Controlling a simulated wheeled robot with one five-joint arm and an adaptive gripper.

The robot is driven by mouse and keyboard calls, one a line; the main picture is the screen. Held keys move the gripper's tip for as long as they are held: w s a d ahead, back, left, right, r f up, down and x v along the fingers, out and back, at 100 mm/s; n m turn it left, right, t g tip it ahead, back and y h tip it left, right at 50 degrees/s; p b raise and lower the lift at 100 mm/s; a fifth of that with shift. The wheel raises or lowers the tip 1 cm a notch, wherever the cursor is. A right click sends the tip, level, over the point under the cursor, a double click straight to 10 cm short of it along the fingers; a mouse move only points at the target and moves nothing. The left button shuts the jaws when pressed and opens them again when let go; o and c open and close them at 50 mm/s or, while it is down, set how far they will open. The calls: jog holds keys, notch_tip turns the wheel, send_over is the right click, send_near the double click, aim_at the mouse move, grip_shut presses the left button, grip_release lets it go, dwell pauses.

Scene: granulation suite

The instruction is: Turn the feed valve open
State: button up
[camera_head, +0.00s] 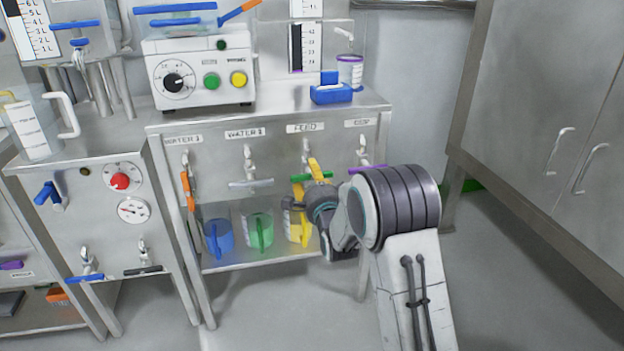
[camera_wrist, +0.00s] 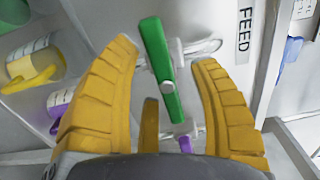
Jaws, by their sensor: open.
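In the head view my gripper (camera_head: 307,181) is open in front of the valve below the FEED label (camera_head: 305,127). Only a little of the green handle (camera_head: 299,178) shows there; my fingers and wrist hide the rest.
A valve with a purple handle (camera_head: 367,168) is close on the right; one with a grey handle (camera_head: 251,183) is on the left. Jugs with blue (camera_head: 218,238), green (camera_head: 260,232) and yellow handles stand on the shelf below. Cabinets (camera_head: 540,130) stand at right.

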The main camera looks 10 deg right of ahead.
jog(key=shift+c, duration=0.4)
grip_shut()
jog(key=shift+f+n, duration=0.1)
jog(key=shift+n, duration=0.3)
jog(key=n, duration=0.4)
jog(key=shift+d, duration=0.1)
jog(key=n, duration=0.4)
jog(key=shift+d+n, duration=0.1)
jog(key=shift+n, duration=0.2)
jog(key=n, duration=0.4)
jog(key=shift+r, duration=0.2)
jog(key=shift+r+n, duration=0.1)
jog(key=shift+n, duration=2.3)
